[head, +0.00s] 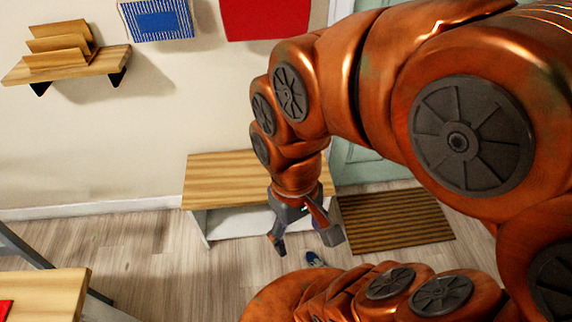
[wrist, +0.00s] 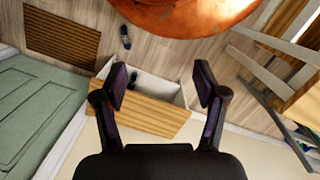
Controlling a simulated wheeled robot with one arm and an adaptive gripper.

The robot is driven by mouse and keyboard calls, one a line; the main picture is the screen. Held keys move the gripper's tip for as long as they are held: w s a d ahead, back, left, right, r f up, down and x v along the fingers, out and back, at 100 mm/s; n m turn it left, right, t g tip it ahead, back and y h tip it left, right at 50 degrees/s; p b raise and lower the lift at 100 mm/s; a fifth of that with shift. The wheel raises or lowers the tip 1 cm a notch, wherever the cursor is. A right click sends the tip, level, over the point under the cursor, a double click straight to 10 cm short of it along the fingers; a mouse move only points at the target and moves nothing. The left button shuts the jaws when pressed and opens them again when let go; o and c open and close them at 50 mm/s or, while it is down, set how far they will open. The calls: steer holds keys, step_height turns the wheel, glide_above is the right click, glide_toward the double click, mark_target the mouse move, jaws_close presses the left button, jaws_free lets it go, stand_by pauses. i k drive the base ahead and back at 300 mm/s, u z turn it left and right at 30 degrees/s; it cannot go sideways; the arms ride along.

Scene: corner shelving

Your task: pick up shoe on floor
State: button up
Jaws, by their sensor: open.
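A dark blue shoe (head: 314,258) lies on the wood floor in front of a low bench, just below my gripper in the head view. In the wrist view the shoe (wrist: 126,41) is on the floor near the top, beyond the left fingertip. My gripper (head: 304,240) hangs in front of the bench, above the floor. Its two fingers (wrist: 160,88) are spread apart in the wrist view, with nothing between them. The gripper is apart from the shoe.
The low bench (head: 230,180) has a wood top and an open white lower space holding dark items. A striped brown doormat (head: 395,222) lies to its right by a green door (head: 372,150). A wooden table (head: 45,290) stands at the lower left. Floor left of the bench is clear.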

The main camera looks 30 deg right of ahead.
mark_target(313, 260)
steer(key=z, duration=0.45)
steer(key=k, duration=1)
steer(key=z, duration=0.95)
steer(key=i, duration=0.4)
steer(key=u, duration=1.5)
steer(key=k, duration=1.2)
steer(key=u, duration=1.25)
steer(key=i, duration=0.7)
steer(key=z, duration=0.45)
steer(key=i, duration=1.05)
steer(key=z, duration=1.5)
steer(key=i, duration=0.65)
steer(key=z, duration=0.7)
